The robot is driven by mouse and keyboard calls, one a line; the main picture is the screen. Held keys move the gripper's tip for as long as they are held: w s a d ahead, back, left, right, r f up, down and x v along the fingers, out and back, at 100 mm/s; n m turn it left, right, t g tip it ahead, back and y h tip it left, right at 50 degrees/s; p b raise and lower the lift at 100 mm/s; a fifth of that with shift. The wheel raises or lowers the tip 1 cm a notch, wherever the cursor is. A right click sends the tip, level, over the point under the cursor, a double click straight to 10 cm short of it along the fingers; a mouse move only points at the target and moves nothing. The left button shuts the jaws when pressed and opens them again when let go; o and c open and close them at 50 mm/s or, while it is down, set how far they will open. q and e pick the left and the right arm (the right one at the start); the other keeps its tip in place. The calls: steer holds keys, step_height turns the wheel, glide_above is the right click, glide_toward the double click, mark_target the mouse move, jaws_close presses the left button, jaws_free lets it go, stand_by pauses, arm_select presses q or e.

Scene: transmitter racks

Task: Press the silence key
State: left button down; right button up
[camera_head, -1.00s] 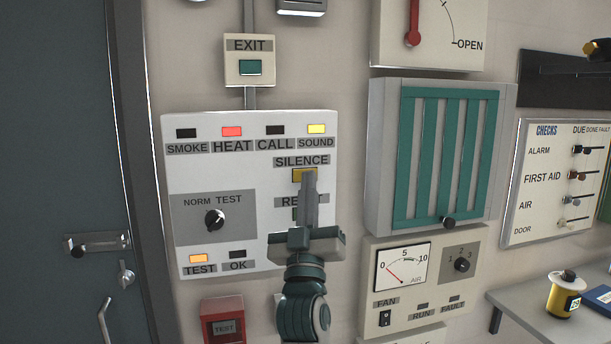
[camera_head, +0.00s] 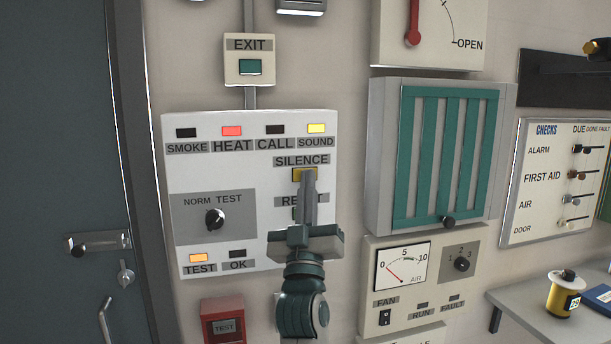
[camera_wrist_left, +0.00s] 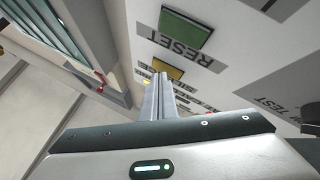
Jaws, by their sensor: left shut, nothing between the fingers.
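The yellow silence key (camera_head: 304,174) sits under the SILENCE label on the white alarm panel (camera_head: 220,180). My left gripper (camera_head: 308,174) is shut and empty, its fingertips at the lower edge of the key in the head view. In the left wrist view the shut fingers (camera_wrist_left: 160,80) point toward the yellow key (camera_wrist_left: 168,71), and whether they touch it I cannot tell. The green reset key (camera_wrist_left: 184,32) shows clearly there, beside its RESET label; in the head view my fingers largely hide it. The right gripper is not in view.
The panel's HEAT lamp (camera_head: 232,131) is lit red, SOUND (camera_head: 316,128) yellow, TEST (camera_head: 198,258) orange. A black knob (camera_head: 215,219) is at the lower left. A green slatted vent (camera_head: 440,155) stands to the right, and a red test box (camera_head: 223,320) is below.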

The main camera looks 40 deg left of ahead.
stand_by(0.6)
arm_select(q)
steer(key=shift+d, duration=0.1)
steer(key=shift+s+d, duration=0.45)
